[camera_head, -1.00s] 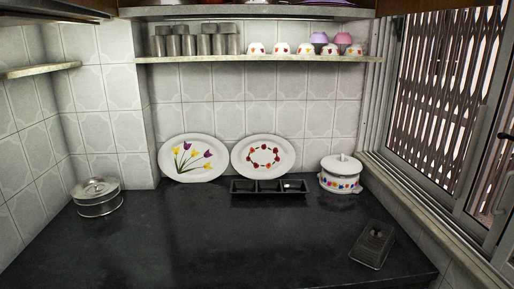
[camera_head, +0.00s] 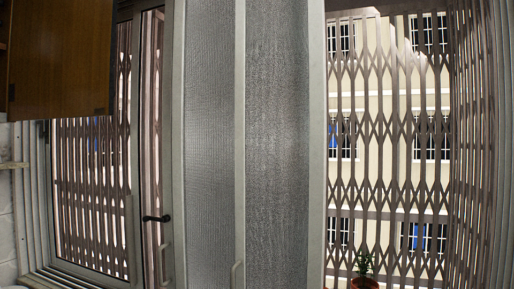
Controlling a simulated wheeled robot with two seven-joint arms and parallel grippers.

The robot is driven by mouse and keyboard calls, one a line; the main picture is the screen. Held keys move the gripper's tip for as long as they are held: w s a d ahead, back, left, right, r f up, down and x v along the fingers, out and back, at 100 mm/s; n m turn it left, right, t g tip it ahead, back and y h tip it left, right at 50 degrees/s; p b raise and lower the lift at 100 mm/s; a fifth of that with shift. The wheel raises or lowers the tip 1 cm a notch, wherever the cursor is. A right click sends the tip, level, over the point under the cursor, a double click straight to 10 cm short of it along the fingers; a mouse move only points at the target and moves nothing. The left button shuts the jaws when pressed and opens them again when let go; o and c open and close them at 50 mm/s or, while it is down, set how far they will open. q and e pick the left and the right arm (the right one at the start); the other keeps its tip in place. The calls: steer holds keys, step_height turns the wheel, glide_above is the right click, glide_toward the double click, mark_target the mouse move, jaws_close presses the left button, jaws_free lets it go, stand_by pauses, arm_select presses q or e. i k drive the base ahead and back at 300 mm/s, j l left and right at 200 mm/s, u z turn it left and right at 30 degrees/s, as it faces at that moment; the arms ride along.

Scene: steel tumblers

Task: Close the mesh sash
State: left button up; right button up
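The mesh sash (camera_head: 278,140) is a tall grey mesh panel in a pale metal frame, near the middle of the head view. A second, narrower strip of grey mesh (camera_head: 210,140) shows directly left of it, past an upright frame bar. Right of the mesh, the window opening is uncovered and shows a folding metal grille (camera_head: 390,140). Neither of my grippers is in view.
A glass sash (camera_head: 90,200) with a black latch handle (camera_head: 157,218) stands on the left. A wooden cabinet (camera_head: 62,55) hangs at the upper left. A potted plant (camera_head: 364,270) is low in the opening at the right.

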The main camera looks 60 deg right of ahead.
mark_target(314, 246)
steer(key=z, duration=1.9)
